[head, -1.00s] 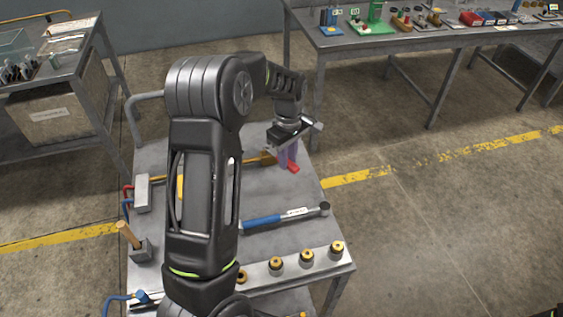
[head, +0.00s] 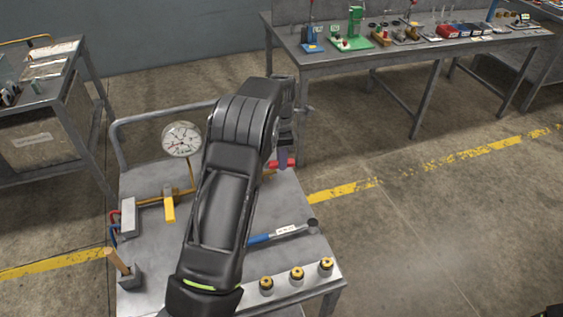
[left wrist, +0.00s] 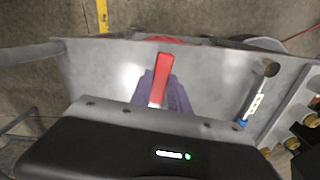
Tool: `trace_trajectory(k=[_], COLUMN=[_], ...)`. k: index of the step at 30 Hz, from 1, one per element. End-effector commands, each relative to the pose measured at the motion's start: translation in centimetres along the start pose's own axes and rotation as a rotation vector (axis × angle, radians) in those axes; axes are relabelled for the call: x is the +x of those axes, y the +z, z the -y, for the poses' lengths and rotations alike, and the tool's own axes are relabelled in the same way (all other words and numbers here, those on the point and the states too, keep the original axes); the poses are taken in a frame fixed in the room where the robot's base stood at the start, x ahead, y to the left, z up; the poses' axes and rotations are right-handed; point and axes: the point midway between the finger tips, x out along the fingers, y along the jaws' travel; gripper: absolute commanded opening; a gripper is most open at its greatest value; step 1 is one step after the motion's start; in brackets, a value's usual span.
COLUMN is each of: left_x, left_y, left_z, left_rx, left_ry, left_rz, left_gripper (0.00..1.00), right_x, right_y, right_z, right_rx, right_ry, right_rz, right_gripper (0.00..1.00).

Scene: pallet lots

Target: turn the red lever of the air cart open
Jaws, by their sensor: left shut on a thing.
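The red lever (head: 284,163) is at the far right part of the air cart's grey top (head: 285,205), on the end of a brass pipe. In the head view it points right, roughly level. My left gripper (head: 283,157) is over it with its purple fingers down. In the left wrist view the red lever (left wrist: 162,75) lies between the fingers of my left gripper (left wrist: 161,95), which is shut on it; its free end sticks out beyond them. My left arm hides part of the pipe in the head view. My right gripper is not in view.
On the cart are a pressure gauge (head: 181,139), a yellow lever (head: 168,205), a blue-handled tool (head: 280,233), several brass-topped fittings (head: 297,274) and a wooden-handled tool (head: 117,262). A workbench (head: 400,52) stands behind right. A shelf cart (head: 40,110) is left.

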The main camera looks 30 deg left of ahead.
Motion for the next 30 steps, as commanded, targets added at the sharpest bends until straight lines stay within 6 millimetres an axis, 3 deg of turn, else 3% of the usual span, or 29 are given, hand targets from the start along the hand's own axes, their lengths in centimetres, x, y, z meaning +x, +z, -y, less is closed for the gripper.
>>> trace_trajectory(k=[9, 24, 25, 30], left_x=[-0.1, -0.1, -0.1, -0.1], left_y=[-0.1, -0.1, -0.2, -0.2], left_z=[-1.3, -1.6, -1.6, -1.6], left_rx=[-0.147, -0.176, -0.176, -0.175], left_ry=[0.002, 0.005, 0.005, 0.003], left_rz=[0.001, 0.002, 0.003, 0.002], left_gripper=[0.00, 0.00, 0.23, 0.36], right_x=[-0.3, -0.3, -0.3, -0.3], right_y=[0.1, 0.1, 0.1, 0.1], right_z=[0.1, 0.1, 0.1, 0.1], right_rx=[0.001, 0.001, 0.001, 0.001], right_ry=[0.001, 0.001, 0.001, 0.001], right_rz=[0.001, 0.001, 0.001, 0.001], right_gripper=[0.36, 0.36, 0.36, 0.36])
